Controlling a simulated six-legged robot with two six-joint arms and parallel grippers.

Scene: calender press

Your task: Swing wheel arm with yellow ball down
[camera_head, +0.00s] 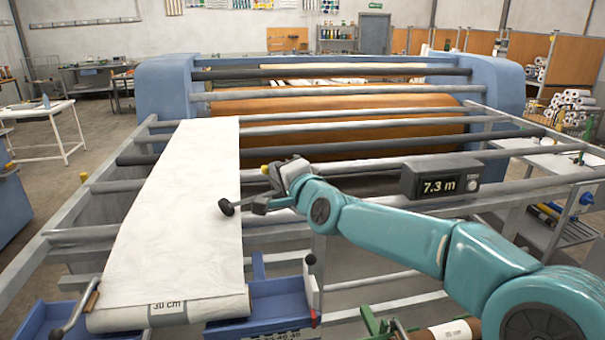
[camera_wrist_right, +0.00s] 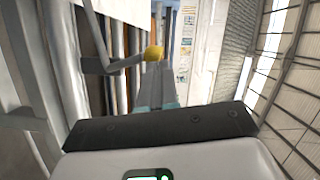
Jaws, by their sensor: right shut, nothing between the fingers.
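A dark wheel (camera_head: 226,207) on a short arm shows over the white sheet (camera_head: 180,215) in the head view; I cannot tell whether it touches the sheet. A small yellow ball (camera_head: 265,169) shows just left of my right wrist. In the right wrist view a yellow ball (camera_wrist_right: 153,52) sits at the end of a grey rod (camera_wrist_right: 115,64), just beyond the tips of my right gripper (camera_wrist_right: 155,70). That gripper is shut and empty, and also shows in the head view (camera_head: 262,203), partly hidden among the wheel parts. My left gripper is out of view.
A display reading 7.3 m (camera_head: 440,181) stands right of my right wrist. Grey crossbars (camera_head: 350,117) span the frame. An orange roller (camera_head: 340,105) lies behind. A blue tray (camera_head: 270,305) and a 30 cm roll end (camera_head: 168,310) are in front. Another yellow knob (camera_head: 83,177) is at left.

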